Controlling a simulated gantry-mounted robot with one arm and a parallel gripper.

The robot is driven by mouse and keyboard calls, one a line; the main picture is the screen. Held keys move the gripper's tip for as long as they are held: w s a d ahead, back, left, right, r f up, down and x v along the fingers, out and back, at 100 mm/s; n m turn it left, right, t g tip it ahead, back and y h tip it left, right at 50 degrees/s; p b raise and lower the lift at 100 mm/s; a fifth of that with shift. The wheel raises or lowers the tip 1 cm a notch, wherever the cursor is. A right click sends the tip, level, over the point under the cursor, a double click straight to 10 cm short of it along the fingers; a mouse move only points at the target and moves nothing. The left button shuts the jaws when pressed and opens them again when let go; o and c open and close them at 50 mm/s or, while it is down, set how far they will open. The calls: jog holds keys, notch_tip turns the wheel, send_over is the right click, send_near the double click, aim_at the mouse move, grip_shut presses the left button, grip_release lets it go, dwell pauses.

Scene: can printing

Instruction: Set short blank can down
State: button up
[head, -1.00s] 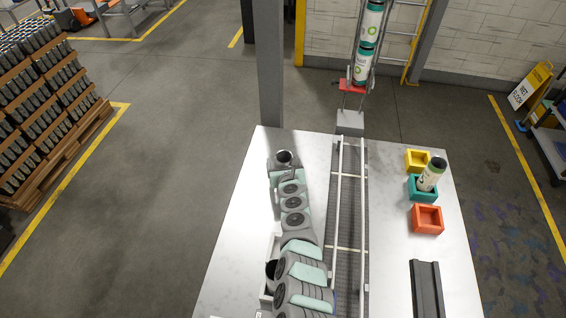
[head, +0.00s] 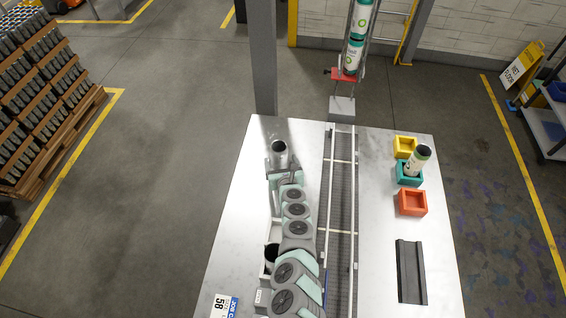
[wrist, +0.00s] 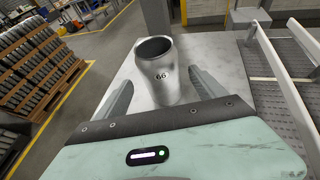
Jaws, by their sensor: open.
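The short blank can (head: 279,155) is plain silver with an open top. It stands upright on the white table near its far left corner. My gripper (wrist: 163,92) is open, with one finger on each side of the can and gaps showing between. In the head view my gripper (head: 281,167) is just on the near side of the can, and its fingers are partly hidden.
A conveyor with white rails (head: 341,200) runs right of my arm. Another dark-mouthed can (head: 271,255) stands left of my arm.

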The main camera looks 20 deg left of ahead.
jog(key=shift+s+d+r+p, duration=0.4)
jog(key=shift+s+r+p, duration=0.1)
jog(key=shift+r+p, duration=0.25)
jog(key=p+v, duration=0.2)
jog(key=p, duration=0.1)
jog(key=shift+s+d+f, duration=0.1)
jog(key=shift+s, duration=0.2)
